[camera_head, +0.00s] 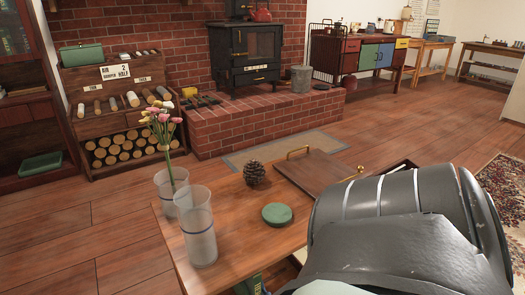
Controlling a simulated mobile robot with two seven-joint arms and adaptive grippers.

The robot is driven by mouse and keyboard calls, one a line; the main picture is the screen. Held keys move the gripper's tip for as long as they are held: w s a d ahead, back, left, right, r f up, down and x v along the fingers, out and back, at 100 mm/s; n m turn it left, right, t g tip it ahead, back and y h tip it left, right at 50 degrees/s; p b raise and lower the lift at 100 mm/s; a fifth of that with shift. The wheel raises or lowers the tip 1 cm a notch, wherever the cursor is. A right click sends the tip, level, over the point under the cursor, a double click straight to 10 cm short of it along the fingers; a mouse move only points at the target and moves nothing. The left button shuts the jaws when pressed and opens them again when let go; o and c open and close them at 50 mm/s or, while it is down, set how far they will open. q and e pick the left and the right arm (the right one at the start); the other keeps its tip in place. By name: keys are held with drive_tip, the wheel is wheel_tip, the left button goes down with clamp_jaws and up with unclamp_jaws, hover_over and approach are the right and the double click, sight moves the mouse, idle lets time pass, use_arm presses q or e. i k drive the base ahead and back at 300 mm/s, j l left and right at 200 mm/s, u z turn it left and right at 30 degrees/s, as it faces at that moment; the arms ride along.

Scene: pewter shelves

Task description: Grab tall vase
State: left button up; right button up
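Two clear glass vases stand upright at the left end of the wooden table. The nearer, taller-looking vase (200,236) is empty and has a dark band around it. The other vase (164,189) is just behind it, partly hidden by it, and holds pink and yellow flowers (161,124). I cannot tell whether the two vases touch. A large dark grey link of my arm covers the lower right of the view, apart from the vases. Neither of my grippers shows.
On the table (237,233) are a pine cone (254,173), a green round object (277,214) and a wooden tray (312,171) with brass handles. Behind are a log rack (122,146), a brick hearth (240,126) and a stove (255,55). The floor to the left is clear.

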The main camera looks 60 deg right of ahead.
sight(192, 202)
drive_tip(key=i+l+z, duration=0.1)
drive_tip(key=z, duration=0.35)
drive_tip(key=i+l+z, duration=0.1)
drive_tip(key=z, duration=0.35)
drive_tip(key=i+l+z, duration=0.1)
drive_tip(key=z, duration=0.3)
drive_tip(key=k+l, duration=0.15)
drive_tip(key=l, duration=0.25)
drive_tip(key=z, duration=0.05)
